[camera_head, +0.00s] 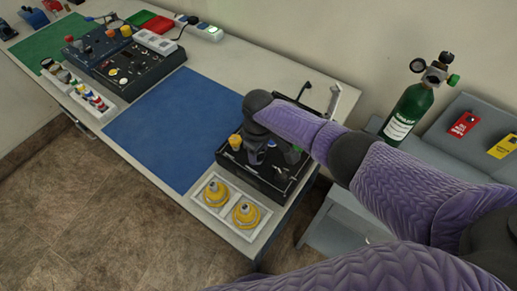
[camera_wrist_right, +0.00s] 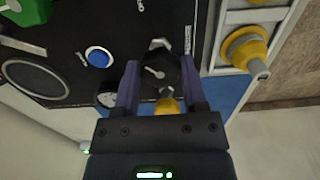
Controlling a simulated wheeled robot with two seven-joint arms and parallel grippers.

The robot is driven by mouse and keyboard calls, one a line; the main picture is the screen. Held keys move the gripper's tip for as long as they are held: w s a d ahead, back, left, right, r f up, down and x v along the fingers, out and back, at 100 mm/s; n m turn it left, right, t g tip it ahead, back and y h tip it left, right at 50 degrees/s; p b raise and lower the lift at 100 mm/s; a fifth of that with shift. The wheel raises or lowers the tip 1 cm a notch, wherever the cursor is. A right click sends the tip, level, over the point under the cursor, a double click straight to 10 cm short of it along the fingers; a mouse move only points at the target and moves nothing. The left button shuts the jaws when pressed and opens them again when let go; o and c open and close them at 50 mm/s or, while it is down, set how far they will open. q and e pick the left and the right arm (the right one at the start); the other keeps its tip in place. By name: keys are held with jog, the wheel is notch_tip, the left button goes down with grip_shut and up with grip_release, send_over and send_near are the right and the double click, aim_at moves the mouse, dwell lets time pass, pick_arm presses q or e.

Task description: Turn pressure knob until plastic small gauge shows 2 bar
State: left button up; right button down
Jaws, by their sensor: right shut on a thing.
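The black trainer panel (camera_head: 286,190) lies near the right end of the table. My right gripper (camera_head: 256,152) is over it, pointing down. In the right wrist view its two fingers (camera_wrist_right: 160,75) are closed on either side of a black knob (camera_wrist_right: 157,70) with a pale pointer mark. A small round gauge (camera_wrist_right: 107,97) sits just left of the left finger, partly hidden; its reading is too small to tell. A yellow knob (camera_wrist_right: 168,104) is partly hidden by the gripper body; it also shows in the head view (camera_head: 235,141). My left gripper is not in view.
A blue button (camera_wrist_right: 99,56) and a large round dial (camera_wrist_right: 35,80) are left of the fingers. A white tray (camera_head: 229,221) with two yellow fittings stands in front of the panel. A blue mat (camera_head: 170,125) is clear. A green cylinder (camera_head: 408,115) stands behind my arm.

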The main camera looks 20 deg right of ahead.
jog(key=shift+c, duration=0.7)
grip_release()
jog(key=shift+r, duration=0.35)
notch_tip(320, 180, up, 9)
jog(key=p, duration=0.3)
jog(key=shift+r+p, duration=0.15)
jog(key=shift+p, duration=0.15)
